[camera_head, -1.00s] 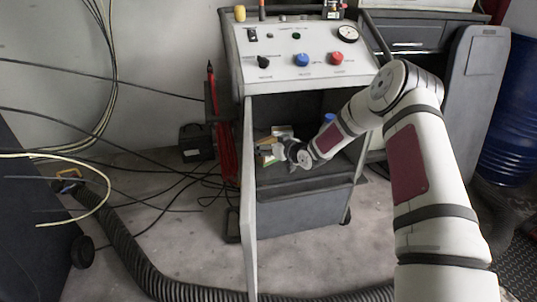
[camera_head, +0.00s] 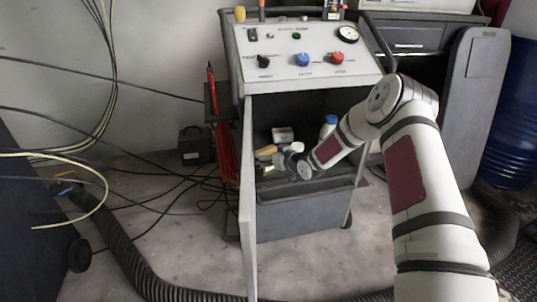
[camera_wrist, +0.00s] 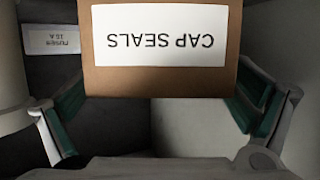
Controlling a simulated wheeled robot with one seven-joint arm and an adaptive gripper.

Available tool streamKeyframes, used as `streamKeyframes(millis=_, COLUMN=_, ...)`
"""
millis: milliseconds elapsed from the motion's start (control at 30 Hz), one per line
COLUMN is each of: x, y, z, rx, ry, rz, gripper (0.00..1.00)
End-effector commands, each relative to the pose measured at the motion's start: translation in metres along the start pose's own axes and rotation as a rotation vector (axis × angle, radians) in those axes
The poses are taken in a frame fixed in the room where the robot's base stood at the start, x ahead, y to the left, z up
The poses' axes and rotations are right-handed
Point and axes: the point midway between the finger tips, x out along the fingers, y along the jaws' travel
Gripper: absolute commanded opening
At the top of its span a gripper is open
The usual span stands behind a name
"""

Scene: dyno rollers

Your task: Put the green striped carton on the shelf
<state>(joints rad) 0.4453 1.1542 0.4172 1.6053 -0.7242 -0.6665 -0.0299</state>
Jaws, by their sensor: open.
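I cannot pick out the green striped carton for certain in either view. My gripper (camera_head: 287,162) is inside the cart's open lower compartment, among small packages, in the head view. In the wrist view my gripper (camera_wrist: 155,122) is open, its green-padded fingers wide apart. A brown box (camera_wrist: 160,81) with an upside-down "CAP SEALS" label is just beyond the fingers, near the top. A pale surface (camera_wrist: 190,125) shows below that box, between the fingers; I cannot tell what it belongs to. The shelf (camera_head: 335,181) is the dark compartment floor.
A white box (camera_head: 283,134) and a blue-capped bottle (camera_head: 329,125) stand farther back in the compartment. A dark package (camera_wrist: 52,55) labelled "FUSES" is at the left in the wrist view. The open cart door (camera_head: 248,200) stands at the compartment's left.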

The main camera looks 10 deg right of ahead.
Motion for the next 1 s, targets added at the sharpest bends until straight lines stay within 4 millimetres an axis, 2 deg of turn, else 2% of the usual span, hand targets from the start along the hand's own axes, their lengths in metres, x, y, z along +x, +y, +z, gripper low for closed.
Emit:
streamKeyframes(millis=267, x=-0.002, y=0.0, z=-0.005, rx=0.0, ry=0.0, rz=0.0, gripper=0.99)
streamKeyframes(millis=700, x=-0.089, y=0.001, z=-0.005, rx=0.002, ry=-0.002, rz=0.002, gripper=0.99)
streamKeyframes(millis=833, x=-0.107, y=0.0, z=-0.005, rx=0.0, ry=-0.001, rz=0.0, gripper=0.99)
streamKeyframes(millis=1000, x=-0.119, y=0.0, z=-0.004, rx=0.0, ry=-0.001, rz=0.0, gripper=0.99)
